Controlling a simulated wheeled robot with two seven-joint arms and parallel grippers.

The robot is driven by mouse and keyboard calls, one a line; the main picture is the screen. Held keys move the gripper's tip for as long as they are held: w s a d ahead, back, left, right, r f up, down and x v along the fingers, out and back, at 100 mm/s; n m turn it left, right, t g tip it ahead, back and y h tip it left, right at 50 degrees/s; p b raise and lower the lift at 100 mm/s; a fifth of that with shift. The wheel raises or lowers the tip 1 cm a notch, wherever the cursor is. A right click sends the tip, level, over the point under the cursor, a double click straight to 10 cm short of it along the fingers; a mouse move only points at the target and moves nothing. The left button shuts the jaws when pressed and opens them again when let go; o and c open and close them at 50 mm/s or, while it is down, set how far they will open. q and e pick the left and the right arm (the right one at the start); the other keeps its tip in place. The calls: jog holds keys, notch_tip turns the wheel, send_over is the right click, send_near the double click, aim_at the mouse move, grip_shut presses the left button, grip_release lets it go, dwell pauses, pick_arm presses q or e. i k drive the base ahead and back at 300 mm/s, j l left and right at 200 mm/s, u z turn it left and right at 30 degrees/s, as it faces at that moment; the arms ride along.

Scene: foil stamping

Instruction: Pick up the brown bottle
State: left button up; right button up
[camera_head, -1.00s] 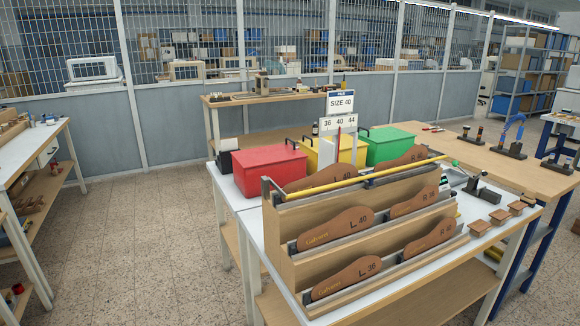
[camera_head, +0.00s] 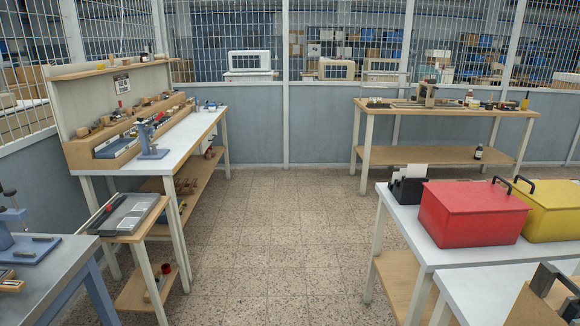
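A small dark brown bottle (camera_head: 478,151) with a pale label stands upright on the lower shelf of the wooden bench (camera_head: 440,153) at the back right. Another small brownish bottle (camera_head: 469,98) stands on that bench's top; it is too small to make out well. Neither of my grippers is in view.
A white table with a red box (camera_head: 474,213) and a yellow box (camera_head: 556,211) stands at the right front. A workbench (camera_head: 181,139) with tools and a small side table (camera_head: 131,216) line the left. The speckled floor (camera_head: 270,230) between them is clear.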

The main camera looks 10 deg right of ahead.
aim_at(469, 96)
jog(key=i+z, duration=0.1)
jog(key=i, duration=0.7)
jog(key=i+j+z, duration=0.15)
jog(key=i, duration=2.95)
jog(key=i+l+z, duration=0.15)
jog(key=i+z, duration=0.15)
jog(key=i, duration=0.2)
jog(key=i+z, duration=0.25)
jog(key=i, duration=0.2)
jog(key=i+z, duration=0.3)
jog(key=i, duration=0.2)
jog(key=i+j+z, duration=0.25)
jog(key=i, duration=0.25)
jog(key=i+j+z, duration=0.3)
jog(key=i, duration=0.15)
jog(key=i+l+z, duration=0.3)
jog(key=i, duration=0.85)
jog(key=i+j+z, duration=0.3)
jog(key=i, duration=0.8)
jog(key=i+l+z, duration=0.1)
jog(key=z, duration=0.7)
jog(key=i+z, duration=0.4)
jog(key=i, duration=3.4)
jog(key=i+l+u, duration=0.1)
jog(key=i+u, duration=0.2)
jog(key=i, duration=0.2)
jog(key=i+l+u, duration=0.25)
jog(key=i, duration=0.2)
jog(key=i+l+u, duration=0.3)
jog(key=i, duration=0.15)
